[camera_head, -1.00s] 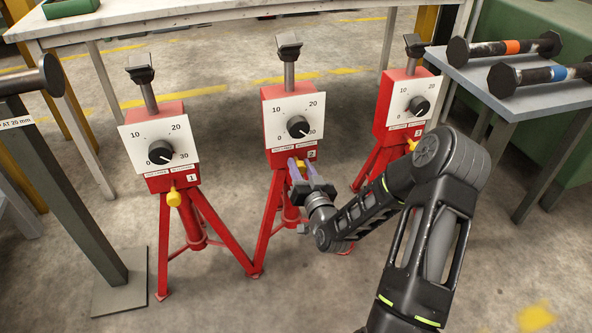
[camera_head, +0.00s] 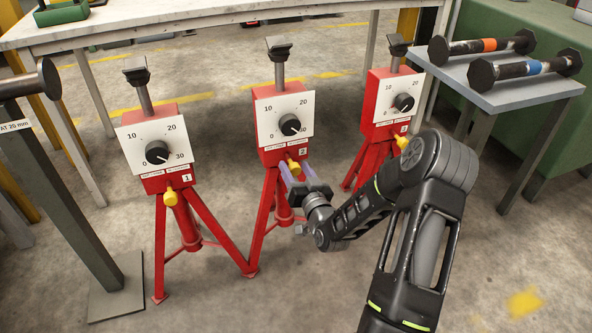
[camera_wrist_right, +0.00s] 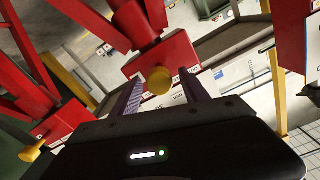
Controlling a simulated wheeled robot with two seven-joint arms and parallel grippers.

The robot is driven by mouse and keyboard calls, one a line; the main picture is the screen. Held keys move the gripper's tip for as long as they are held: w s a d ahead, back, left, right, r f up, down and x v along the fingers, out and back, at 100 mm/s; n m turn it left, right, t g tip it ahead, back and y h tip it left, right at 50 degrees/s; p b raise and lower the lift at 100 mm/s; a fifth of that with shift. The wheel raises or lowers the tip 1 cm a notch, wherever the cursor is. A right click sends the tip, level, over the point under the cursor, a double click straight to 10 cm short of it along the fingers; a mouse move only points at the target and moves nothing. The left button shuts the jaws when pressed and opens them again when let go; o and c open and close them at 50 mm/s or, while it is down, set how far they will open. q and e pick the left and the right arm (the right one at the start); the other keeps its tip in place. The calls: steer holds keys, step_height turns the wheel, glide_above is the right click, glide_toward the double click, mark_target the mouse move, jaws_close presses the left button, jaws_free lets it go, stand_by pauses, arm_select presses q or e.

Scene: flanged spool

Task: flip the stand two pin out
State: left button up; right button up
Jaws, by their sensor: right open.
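Stand two (camera_head: 268,126) is the middle red tripod, with a white dial plate and a "2" label. Its yellow pin (camera_head: 294,167) sticks out at the bottom of the red box, below the dial. My right gripper (camera_head: 294,178) is open just in front of and below this box, its fingers pointing up at it. In the right wrist view the round yellow pin end (camera_wrist_right: 159,80) lies between the two fingertips, with a gap visible on each side. My left gripper is not in view.
Stand one (camera_head: 152,112) is on the left and stand three (camera_head: 376,128) on the right, each with a yellow pin. A grey side table (camera_head: 515,95) at right holds two spools. A dark post (camera_head: 65,180) stands at far left. A white-topped table (camera_head: 190,22) is behind.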

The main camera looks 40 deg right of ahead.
mark_target(297, 170)
steer(key=shift+s+a, duration=0.1)
steer(key=shift+s, duration=0.15)
steer(key=p+v, duration=0.1)
steer(key=v, duration=0.2)
steer(key=shift+s+r, duration=0.1)
steer(key=shift+s, duration=0.2)
steer(key=v, duration=0.3)
steer(key=shift+s+a+b, duration=0.2)
steer(key=shift+s+b, duration=0.1)
